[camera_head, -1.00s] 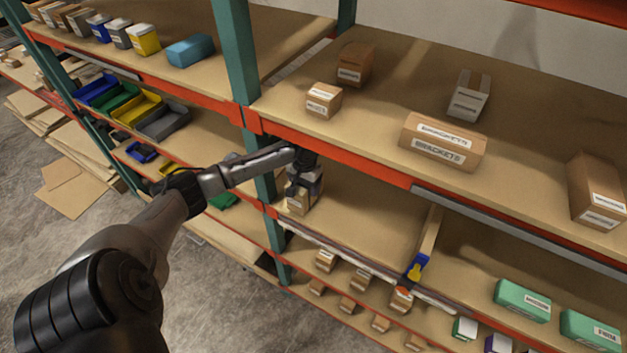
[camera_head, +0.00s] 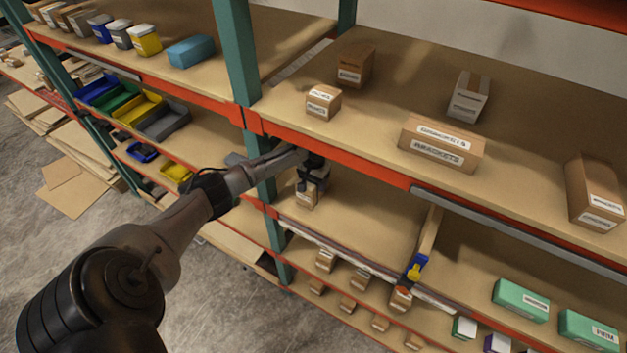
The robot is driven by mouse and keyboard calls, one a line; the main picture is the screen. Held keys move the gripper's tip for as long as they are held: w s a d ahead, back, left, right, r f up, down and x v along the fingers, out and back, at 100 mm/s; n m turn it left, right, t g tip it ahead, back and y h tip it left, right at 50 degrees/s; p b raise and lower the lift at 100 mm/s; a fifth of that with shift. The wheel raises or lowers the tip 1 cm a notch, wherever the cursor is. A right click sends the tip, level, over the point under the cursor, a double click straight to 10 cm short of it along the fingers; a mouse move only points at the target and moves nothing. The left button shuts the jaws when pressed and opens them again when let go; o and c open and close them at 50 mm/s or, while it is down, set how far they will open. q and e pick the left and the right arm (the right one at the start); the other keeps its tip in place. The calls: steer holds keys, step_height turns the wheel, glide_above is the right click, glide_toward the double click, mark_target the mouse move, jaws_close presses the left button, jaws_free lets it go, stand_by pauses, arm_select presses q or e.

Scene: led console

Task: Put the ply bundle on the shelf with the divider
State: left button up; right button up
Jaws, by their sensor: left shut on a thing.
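My left gripper (camera_head: 312,180) reaches in under the upper shelf and is shut on a small brown block with a pale label, likely the ply bundle (camera_head: 306,198). The gripper hides its upper part. The block is over the left part of the middle shelf (camera_head: 370,215), near the front edge and the green post; I cannot tell whether it touches the board. The divider (camera_head: 430,232), an upright thin wooden board, stands on this shelf to the right, with a blue and yellow clamp (camera_head: 417,268) at its front end. My right gripper is not in view.
The orange beam (camera_head: 360,171) of the upper shelf runs just above the gripper. The green post (camera_head: 236,50) stands close by my left forearm. Green boxes (camera_head: 520,300) sit right of the divider. Shelf room between the block and divider is clear.

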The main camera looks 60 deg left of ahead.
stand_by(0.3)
arm_select(q)
steer(key=o, duration=1.3)
steer(key=shift+f, duration=0.1)
steer(key=shift+r+b, duration=0.3)
steer(key=shift+r, duration=1.8)
